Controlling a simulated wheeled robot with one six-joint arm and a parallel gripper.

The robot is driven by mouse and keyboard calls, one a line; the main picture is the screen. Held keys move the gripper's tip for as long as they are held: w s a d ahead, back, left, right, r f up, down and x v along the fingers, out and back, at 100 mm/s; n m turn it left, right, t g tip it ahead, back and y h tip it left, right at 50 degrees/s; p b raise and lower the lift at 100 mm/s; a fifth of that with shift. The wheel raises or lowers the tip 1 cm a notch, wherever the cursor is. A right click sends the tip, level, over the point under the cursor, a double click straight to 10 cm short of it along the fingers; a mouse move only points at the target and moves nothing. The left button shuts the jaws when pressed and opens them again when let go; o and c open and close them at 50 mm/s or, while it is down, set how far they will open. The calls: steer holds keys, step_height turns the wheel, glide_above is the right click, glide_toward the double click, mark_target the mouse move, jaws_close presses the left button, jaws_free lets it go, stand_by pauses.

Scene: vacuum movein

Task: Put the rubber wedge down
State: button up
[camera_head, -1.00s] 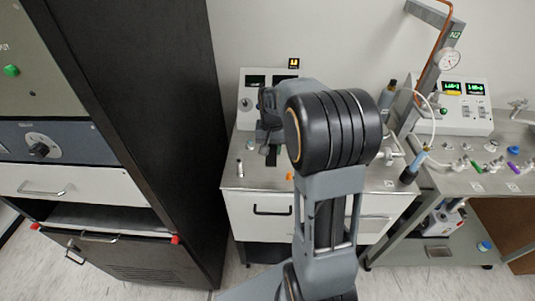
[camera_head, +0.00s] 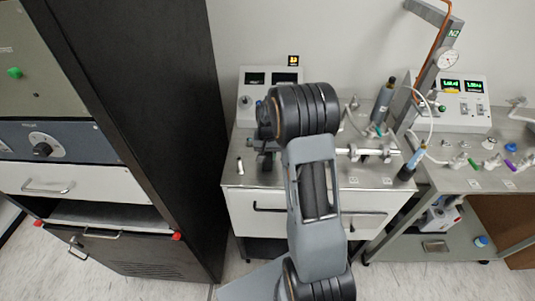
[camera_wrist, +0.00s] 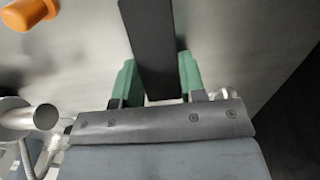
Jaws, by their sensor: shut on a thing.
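The rubber wedge (camera_wrist: 150,45) is a long dark block in the wrist view, reaching up from between the green fingertips. My gripper (camera_wrist: 158,85) is shut on it, with one finger on each side. Behind the wedge is a grey metal surface; whether the wedge touches it I cannot tell. In the head view my gripper (camera_head: 265,160) is partly hidden by my arm, over the left part of the steel-topped bench (camera_head: 237,178). The wedge is not clear there.
An orange piece (camera_wrist: 28,13) and a metal pipe fitting (camera_wrist: 30,118) are left of the gripper in the wrist view. A small metal cylinder (camera_head: 240,166) stands near the bench's left edge. A dark cabinet (camera_head: 165,130) rises to the left. A display box (camera_head: 254,92) stands behind.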

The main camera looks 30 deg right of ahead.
steer(key=shift+f, duration=0.15)
steer(key=o, duration=1)
